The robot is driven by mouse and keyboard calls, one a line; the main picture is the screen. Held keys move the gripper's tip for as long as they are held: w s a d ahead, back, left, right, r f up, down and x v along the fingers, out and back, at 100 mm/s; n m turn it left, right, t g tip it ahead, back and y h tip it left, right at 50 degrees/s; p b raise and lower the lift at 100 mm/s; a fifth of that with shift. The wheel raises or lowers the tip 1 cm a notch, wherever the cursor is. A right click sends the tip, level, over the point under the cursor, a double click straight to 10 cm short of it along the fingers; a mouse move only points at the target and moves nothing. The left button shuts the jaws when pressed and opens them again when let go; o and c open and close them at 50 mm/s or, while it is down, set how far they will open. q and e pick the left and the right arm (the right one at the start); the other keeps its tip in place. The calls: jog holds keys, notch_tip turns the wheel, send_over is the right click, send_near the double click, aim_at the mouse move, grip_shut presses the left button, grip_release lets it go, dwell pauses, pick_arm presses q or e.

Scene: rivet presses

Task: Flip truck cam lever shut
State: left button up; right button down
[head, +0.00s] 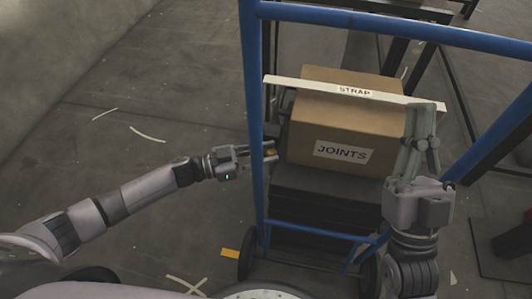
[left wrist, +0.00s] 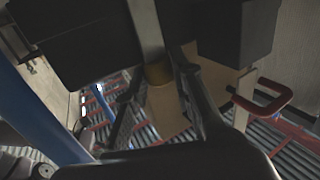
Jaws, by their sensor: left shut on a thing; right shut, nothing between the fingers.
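The blue hand truck (head: 252,120) stands in front of me and carries a carton labelled JOINTS (head: 350,115). A white bar labelled STRAP (head: 310,86) crosses the carton's top front. My left gripper (head: 262,152) is beside the truck's left upright, shut on a small tan knob (head: 270,153). In the left wrist view, the knob (left wrist: 158,73) sits between the fingers at the end of a grey bar (left wrist: 148,30), which looks like the cam lever. My right gripper (head: 430,140) is shut and empty, in front of the strap's right end; I cannot tell if it touches.
Dark boxes (head: 310,195) lie under the carton on the truck. The truck's wheel (head: 245,264) rests on the floor. White strips and a yellow mark (head: 230,253) lie on open floor at the left. Dark frames stand at the right and back.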

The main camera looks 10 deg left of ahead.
pick_arm(q)
grip_shut()
dwell(0.3)
